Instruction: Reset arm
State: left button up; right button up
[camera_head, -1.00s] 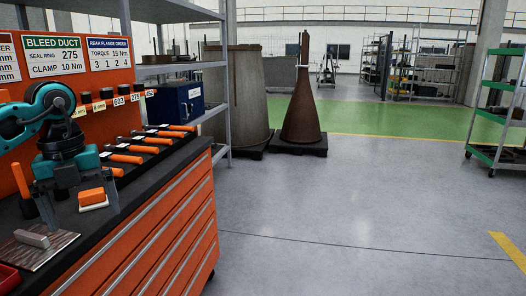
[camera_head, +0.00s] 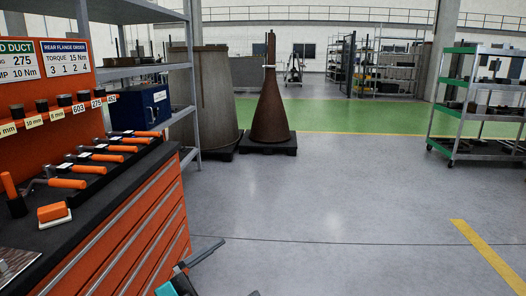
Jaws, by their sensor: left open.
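My left gripper (camera_head: 229,270) is at the bottom edge, low in front of the orange drawer cabinet (camera_head: 140,232). Only part of its teal and dark body and a grey finger show; a small dark tip at the bottom edge may be its other finger. It is open, with nothing seen between the fingers, and clear of the worktop. The rest of the arm is cut off by the frame. My right gripper is not in view.
A brown cone (camera_head: 270,105) stands on a dark pallet. A green-edged cart (camera_head: 470,110) stands right. The middle floor is clear.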

pick_arm(q)
jog(key=s+a+f+n+y, duration=0.2)
jog(key=a+f+n+y, duration=0.1)
jog(key=f+n+y, duration=0.2)
jog(key=s+a+f+n+t+y, duration=0.1)
jog(key=s+a+f+n+y, duration=0.2)
jog(key=f+n+y, duration=0.2)
jog(key=s+a+f+n+t+y, duration=0.1)
jog(key=a+f+n+y, duration=0.3)
jog(key=f, duration=0.6)
jog(key=shift+s+n+y, duration=0.4)
jog(key=shift+s+n, duration=0.45)
jog(key=shift+n, duration=0.05)
jog(key=s+f+g, duration=0.1)
jog(key=s+f, duration=0.1)
jog(key=s+a+f+n+g+y, duration=0.1)
jog(key=s, duration=0.1)
jog(key=s+f+g, duration=0.1)
jog(key=s+f, duration=0.1)
jog(key=shift+s+a+f+n+p, duration=0.15)
jog(key=shift+a+f+n+p, duration=0.15)
jog(key=shift+f, duration=0.05)
jog(key=shift+c, duration=0.2)
